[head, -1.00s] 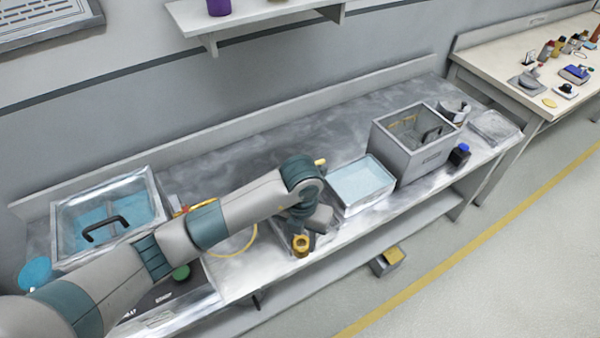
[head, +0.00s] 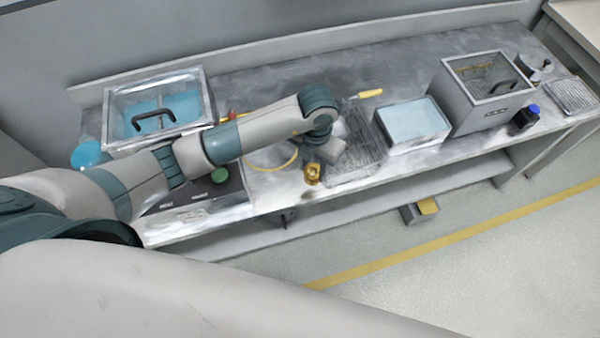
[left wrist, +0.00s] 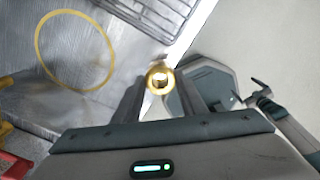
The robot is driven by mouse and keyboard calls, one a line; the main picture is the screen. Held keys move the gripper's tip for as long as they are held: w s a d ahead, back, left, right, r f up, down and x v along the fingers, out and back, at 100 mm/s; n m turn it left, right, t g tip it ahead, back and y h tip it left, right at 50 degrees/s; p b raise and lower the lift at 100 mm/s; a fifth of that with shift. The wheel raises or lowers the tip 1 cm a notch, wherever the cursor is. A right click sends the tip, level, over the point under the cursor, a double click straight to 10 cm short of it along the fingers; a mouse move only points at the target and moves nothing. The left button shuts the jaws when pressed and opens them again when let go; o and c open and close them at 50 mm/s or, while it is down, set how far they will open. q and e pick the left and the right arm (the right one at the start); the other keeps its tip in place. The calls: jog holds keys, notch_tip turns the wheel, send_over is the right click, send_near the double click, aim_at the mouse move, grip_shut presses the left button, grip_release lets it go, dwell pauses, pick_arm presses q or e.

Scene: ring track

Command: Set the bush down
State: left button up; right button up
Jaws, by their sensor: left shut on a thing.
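The bush (head: 312,174) is a small brass-coloured ring. My left gripper (head: 319,160) is shut on it and holds it near the front edge of the metal bench (head: 262,196), just left of a wire rack (head: 365,160). In the left wrist view the bush (left wrist: 160,79) sits between the fingertips, its hole facing the camera, with the bench edge behind it. I cannot tell from these views how high it is above the bench.
An open tray of pale blue liquid (head: 413,122) and a grey tank (head: 475,110) stand to the right. A lidded blue bath (head: 205,97) stands to the left. A yellow-handled tool (head: 368,94) lies behind the rack. A yellow loop (left wrist: 40,60) lies on the bench.

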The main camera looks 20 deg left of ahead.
pick_arm(q)
jog(key=a+f, duration=0.1)
jog(key=a, duration=0.1)
jog(key=a+f+b, duration=0.1)
jog(key=a, duration=0.1)
jog(key=shift+w+f, duration=0.15)
pick_arm(e)
jog(key=shift+d+f, duration=0.4)
jog(key=shift+f, duration=0.3)
jog(key=shift+d, duration=0.15)
pick_arm(q)
notch_tip(320, 180, down, 4)
jog(key=b, duration=0.2)
jog(key=shift+b, duration=0.4)
pick_arm(e)
jog(key=f, duration=0.3)
jog(key=shift+a, duration=0.25)
jog(key=shift+a+r, duration=0.1)
jog(key=shift+a, duration=0.05)
